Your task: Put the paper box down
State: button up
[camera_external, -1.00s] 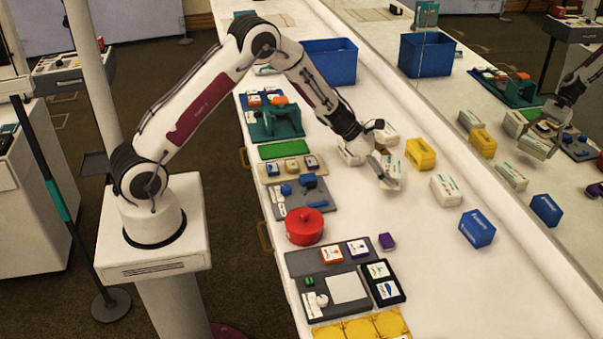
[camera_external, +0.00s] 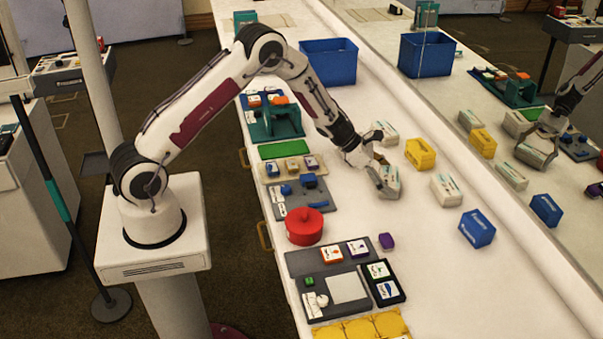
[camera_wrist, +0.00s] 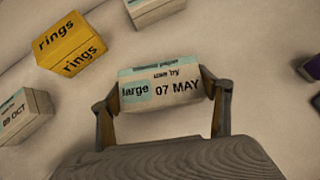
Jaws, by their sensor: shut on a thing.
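The paper box (camera_wrist: 160,86) is a small off-white carton with a pale teal patch and the print "large, use by 07 MAY". My gripper (camera_wrist: 163,99) is shut on it, with one finger at each end of the box in the wrist view. In the external view the paper box (camera_external: 391,183) is partly covered by my gripper (camera_external: 380,166), over the white counter among other cartons. I cannot tell whether its underside touches the counter.
A yellow "rings" box (camera_wrist: 72,44) lies left of the held box; it is also in the external view (camera_external: 420,153). White cartons (camera_external: 446,189) (camera_external: 384,133) and a blue box (camera_external: 477,228) stand nearby. A red pot (camera_external: 304,227) is at left. The near right counter is clear. A mirror lines the right side.

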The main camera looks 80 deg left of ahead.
jog(key=shift+f, duration=0.1)
jog(key=o, duration=1.4)
jog(key=shift+c, duration=0.2)
jog(key=shift+s+r, duration=0.1)
jog(key=shift+r, duration=0.15)
jog(key=v, duration=1.1)
jog(key=shift+s+r, duration=0.25)
jog(key=shift+a, duration=0.15)
